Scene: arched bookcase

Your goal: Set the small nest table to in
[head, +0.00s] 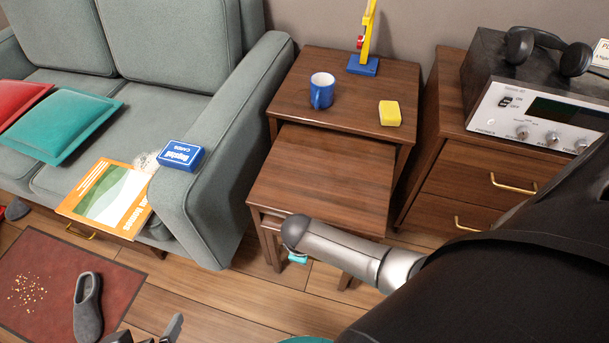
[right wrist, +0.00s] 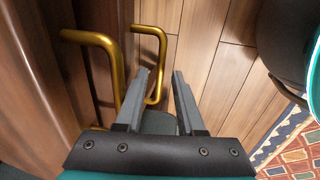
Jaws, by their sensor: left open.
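The wooden nest of tables stands beside the sofa. Its tall outer table (head: 340,98) is at the back. A lower nest table (head: 320,170) sticks out well in front of it. Under the lower top's front left edge another wooden edge (head: 258,211) shows; my right arm hides much of what is below. My left gripper (head: 150,333) is only partly in view at the bottom edge, open and away from the tables. My right gripper (right wrist: 160,76) shows in the right wrist view with its fingers apart and nothing between them; in the head view its fingers are hidden.
A blue mug (head: 321,90), a yellow block (head: 390,113) and a blue-based toy (head: 362,65) stand on the outer table. The sofa (head: 225,150) is left, the drawer cabinet (head: 450,190) right. Brass handles (right wrist: 124,75) are close to my right fingers. A slipper (head: 88,308) lies on the mat.

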